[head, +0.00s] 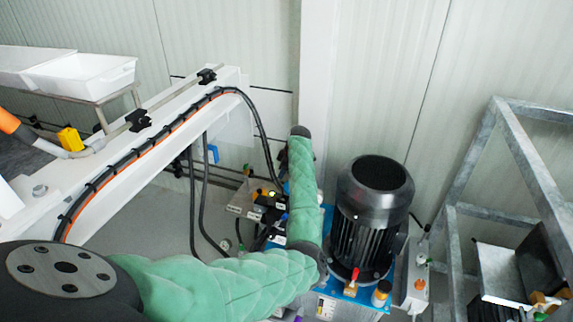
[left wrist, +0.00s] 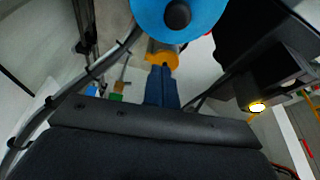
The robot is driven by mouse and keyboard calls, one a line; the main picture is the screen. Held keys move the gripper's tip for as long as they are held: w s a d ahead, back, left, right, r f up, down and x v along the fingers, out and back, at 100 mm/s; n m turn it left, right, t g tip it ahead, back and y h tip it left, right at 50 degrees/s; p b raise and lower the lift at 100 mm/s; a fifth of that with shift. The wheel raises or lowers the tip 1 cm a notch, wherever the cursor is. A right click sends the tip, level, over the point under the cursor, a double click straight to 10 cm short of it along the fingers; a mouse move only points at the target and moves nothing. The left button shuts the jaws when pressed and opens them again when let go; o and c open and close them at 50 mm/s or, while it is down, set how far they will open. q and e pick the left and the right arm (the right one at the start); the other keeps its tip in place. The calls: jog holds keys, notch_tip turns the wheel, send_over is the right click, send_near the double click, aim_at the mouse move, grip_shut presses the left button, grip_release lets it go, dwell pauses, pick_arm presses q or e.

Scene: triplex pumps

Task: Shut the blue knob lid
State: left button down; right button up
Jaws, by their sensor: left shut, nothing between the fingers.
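A round blue disc with a dark round centre (left wrist: 176,14), which looks like the blue knob lid, is cut off by the top edge of the left wrist view. A yellow-orange collar (left wrist: 162,56) shows just below it. My left gripper (left wrist: 162,70) is shut and empty, its blue fingers pointing up toward the collar. I cannot tell if the fingertips touch it, or how far the lid is open. In the head view my green-sleeved left arm reaches over the pump area, and its gripper and the lid cannot be made out. My right gripper is not in view.
A black motor (head: 371,215) on a blue base stands right of my left arm. A metal frame (head: 530,150) is at the far right. A white beam (head: 150,150) with black cables is at left, white trays (head: 85,78) behind it. Cables (left wrist: 85,80) run close by in the wrist view.

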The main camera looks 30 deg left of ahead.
aim_at(287, 185)
pick_arm(q)
jog(key=shift+w+d+f+p, duration=0.2)
jog(key=shift+w+d+f, duration=0.1)
jog(key=shift+d, duration=0.25)
jog(key=shift+w+d+f+p, duration=0.2)
jog(key=shift+d+f, duration=0.1)
jog(key=shift+d, duration=0.7)
jog(key=shift+w+d+f, duration=0.1)
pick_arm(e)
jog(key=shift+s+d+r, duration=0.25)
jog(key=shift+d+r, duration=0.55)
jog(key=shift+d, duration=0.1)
pick_arm(q)
jog(key=shift+d, duration=0.1)
jog(key=shift+w+d+p, duration=0.15)
jog(key=shift+d+p, duration=0.15)
jog(key=shift+p, duration=0.05)
jog(key=shift+d, duration=0.2)
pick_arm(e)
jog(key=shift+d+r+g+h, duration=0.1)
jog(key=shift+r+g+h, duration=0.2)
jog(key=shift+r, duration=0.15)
